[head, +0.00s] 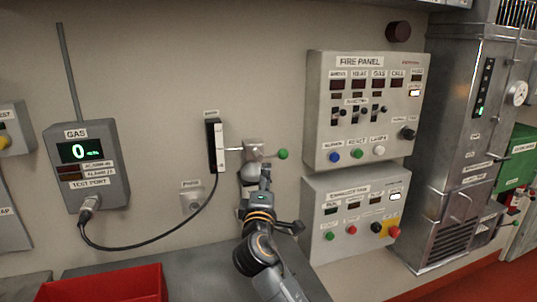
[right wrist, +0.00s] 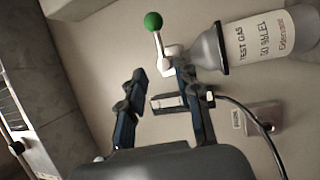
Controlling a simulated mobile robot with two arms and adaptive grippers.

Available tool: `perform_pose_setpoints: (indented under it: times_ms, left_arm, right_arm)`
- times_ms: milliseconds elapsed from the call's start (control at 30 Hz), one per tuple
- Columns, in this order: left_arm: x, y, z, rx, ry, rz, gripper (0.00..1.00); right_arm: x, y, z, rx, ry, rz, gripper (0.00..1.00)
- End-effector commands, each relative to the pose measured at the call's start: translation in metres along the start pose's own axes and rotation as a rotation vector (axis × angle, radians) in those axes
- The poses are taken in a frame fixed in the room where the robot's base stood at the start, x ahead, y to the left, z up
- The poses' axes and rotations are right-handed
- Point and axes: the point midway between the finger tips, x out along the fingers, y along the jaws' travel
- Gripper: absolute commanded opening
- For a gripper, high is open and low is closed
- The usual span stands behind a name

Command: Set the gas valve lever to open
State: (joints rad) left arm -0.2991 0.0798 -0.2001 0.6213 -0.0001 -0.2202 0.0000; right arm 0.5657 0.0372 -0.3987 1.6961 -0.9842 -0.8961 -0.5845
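The gas valve lever ends in a green ball (head: 283,154). In the head view it points right from the grey valve body (head: 253,150). In the right wrist view the white lever (right wrist: 160,43) runs up from the neck of the test gas cylinder (right wrist: 255,45) to the ball. My right gripper (head: 255,168) is at the valve body, left of and below the ball. In the right wrist view its fingers (right wrist: 160,78) are apart, with the lever's base just beyond the tips. I cannot tell whether they touch it. The arm hides the cylinder in the head view. My left gripper is not visible.
A black and white wall unit (head: 215,146) is left of the valve, with a black hose (head: 150,245) to the gas detector (head: 85,165), which reads 0. The fire panel (head: 365,110) and a lower panel (head: 352,215) are on the right. A red bin (head: 105,284) stands at lower left.

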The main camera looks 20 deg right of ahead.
Motion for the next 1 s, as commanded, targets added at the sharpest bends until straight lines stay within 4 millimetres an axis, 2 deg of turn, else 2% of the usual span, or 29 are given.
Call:
perform_pose_setpoints:
  times_ms: [33, 200, 500, 700, 967, 1000]
  left_arm:
    - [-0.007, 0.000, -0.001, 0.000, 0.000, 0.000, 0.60]
    - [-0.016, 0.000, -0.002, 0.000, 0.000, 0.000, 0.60]
    - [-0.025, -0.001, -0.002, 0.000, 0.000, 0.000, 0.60]
    - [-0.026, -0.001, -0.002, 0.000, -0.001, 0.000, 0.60]
    - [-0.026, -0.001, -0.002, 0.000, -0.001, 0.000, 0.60]
    - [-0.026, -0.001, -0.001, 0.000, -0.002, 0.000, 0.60]
  right_arm:
    - [0.013, 0.004, 0.000, -0.004, -0.003, 0.000, 0.33]
    - [0.049, 0.003, 0.001, -0.002, -0.003, -0.002, 0.33]
    - [0.091, 0.001, 0.000, 0.001, -0.001, -0.002, 0.33]
    - [0.102, 0.000, 0.001, 0.002, -0.001, -0.002, 0.33]
    - [0.103, -0.001, 0.001, 0.003, -0.001, -0.002, 0.33]
    - [0.103, -0.001, 0.001, 0.003, -0.001, -0.002, 0.29]
